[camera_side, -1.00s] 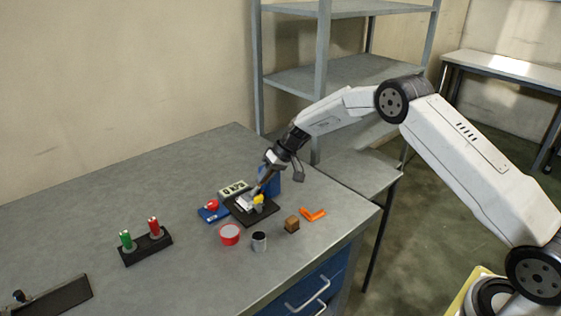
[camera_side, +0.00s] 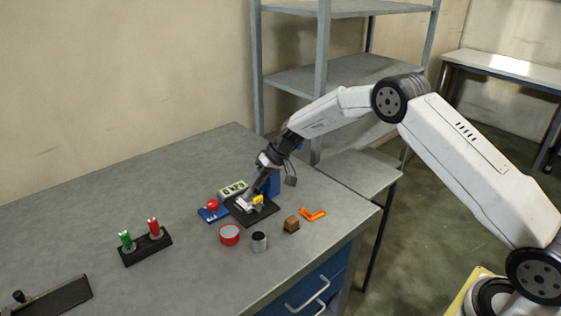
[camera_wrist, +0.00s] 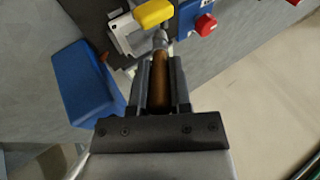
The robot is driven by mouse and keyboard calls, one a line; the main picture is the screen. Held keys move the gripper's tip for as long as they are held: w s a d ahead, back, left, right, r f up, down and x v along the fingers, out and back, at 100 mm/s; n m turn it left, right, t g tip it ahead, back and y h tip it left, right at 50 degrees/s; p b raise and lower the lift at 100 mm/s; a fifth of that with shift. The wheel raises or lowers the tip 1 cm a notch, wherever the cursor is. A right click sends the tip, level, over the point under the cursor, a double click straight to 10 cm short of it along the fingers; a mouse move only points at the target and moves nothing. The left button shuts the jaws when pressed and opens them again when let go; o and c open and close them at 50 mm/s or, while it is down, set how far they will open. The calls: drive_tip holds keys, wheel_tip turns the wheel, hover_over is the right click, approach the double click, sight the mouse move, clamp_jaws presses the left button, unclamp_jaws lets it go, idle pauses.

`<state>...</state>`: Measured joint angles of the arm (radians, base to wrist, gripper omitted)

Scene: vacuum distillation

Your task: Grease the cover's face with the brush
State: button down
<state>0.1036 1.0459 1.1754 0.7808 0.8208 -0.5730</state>
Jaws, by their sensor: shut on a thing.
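My gripper (camera_wrist: 161,80) is shut on a brush with a brown wooden handle (camera_wrist: 160,88) and a metal ferrule (camera_wrist: 160,40). In the side view, my gripper (camera_side: 258,180) is low over a black plate (camera_side: 263,212) and points down at a slant. The brush's far end is at the pale metal fixture (camera_wrist: 122,32) with a yellow lever (camera_wrist: 153,13). The fixture also shows on the plate in the side view (camera_side: 243,205). I cannot make out the bristles, nor tell whether they touch anything. The cover's face cannot be told apart from the fixture.
A blue block (camera_wrist: 84,84) stands close beside the plate. Around it are a blue base with a red knob (camera_side: 212,206), a digit panel (camera_side: 232,189), a red round tub (camera_side: 230,235), a dark-topped cup (camera_side: 259,242), a brown cube (camera_side: 291,224) and an orange angle piece (camera_side: 313,214).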

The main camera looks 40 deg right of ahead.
drive_tip(key=shift+a, duration=0.65)
drive_tip(key=shift+w, duration=0.1)
drive_tip(key=shift+w+f, duration=0.1)
drive_tip(key=shift+w, duration=0.25)
drive_tip(key=shift+d, duration=1.55)
drive_tip(key=shift+d+f, duration=0.1)
drive_tip(key=shift+d, duration=0.05)
